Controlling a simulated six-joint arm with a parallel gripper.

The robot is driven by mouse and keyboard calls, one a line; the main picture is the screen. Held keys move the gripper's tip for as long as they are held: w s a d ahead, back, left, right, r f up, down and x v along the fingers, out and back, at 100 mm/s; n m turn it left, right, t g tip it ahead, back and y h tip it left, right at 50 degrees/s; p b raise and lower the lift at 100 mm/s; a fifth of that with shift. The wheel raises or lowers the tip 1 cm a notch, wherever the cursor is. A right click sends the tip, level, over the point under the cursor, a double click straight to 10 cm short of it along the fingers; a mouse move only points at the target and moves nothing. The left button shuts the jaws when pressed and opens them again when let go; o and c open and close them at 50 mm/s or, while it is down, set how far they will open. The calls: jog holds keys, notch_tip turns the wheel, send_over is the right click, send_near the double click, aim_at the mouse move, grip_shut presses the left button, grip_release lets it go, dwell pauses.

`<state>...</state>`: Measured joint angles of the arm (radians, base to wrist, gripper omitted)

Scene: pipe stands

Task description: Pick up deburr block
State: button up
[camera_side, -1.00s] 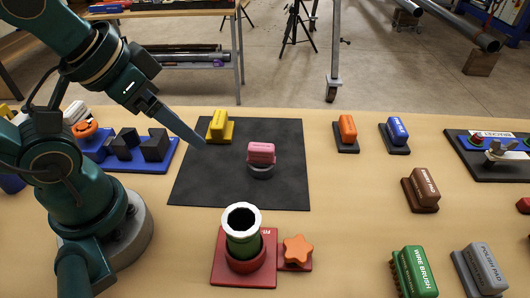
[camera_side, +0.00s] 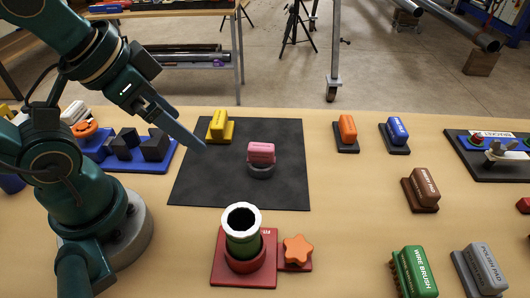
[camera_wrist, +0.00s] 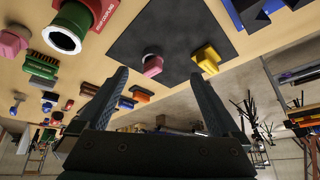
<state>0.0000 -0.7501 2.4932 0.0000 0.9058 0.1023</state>
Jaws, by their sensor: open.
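My gripper (camera_side: 198,143) is open and empty, above the left side of the black mat (camera_side: 190,190); in the wrist view its two fingers (camera_wrist: 160,82) stand wide apart. I cannot read which block is labelled deburr. A pink block (camera_side: 261,150) sits on a round grey base on the mat, right of my gripper. A yellow block (camera_side: 218,122) stands on the mat's back left corner, close to my fingertips in the picture. An orange block (camera_side: 347,128) and a blue block (camera_side: 397,130) stand on dark bases to the right of the mat.
A green pipe with a white rim (camera_side: 241,240) stands upright on a red base in front of the mat, beside an orange star knob (camera_side: 297,249). A wire brush (camera_side: 415,272), polish pad (camera_side: 482,270) and brown pad (camera_side: 422,188) are at right. A blue tray (camera_side: 160,165) is at left.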

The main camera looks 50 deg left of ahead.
jog(key=w+a+r+m, duration=0.1)
jog(key=w+r+m, duration=0.2)
jog(key=w+m, duration=0.2)
jog(key=m+g, duration=0.3)
send_near(219, 118)
jog(key=w+d+r, duration=0.1)
jog(key=w+d, duration=0.1)
jog(key=d, duration=0.2)
jog(key=a+f+g, duration=0.1)
jog(key=f, duration=0.1)
jog(key=a+f, duration=0.1)
jog(key=f, duration=0.1)
jog(key=a+f+g, duration=0.1)
jog(key=a+f, duration=0.1)
jog(key=f, duration=0.1)
jog(key=shift+w+g, duration=0.1)
jog(key=shift+g, duration=0.2)
jog(key=shift+a+f, duration=0.1)
jog(key=shift+f, duration=2.4)
jog(key=c, duration=1.1)
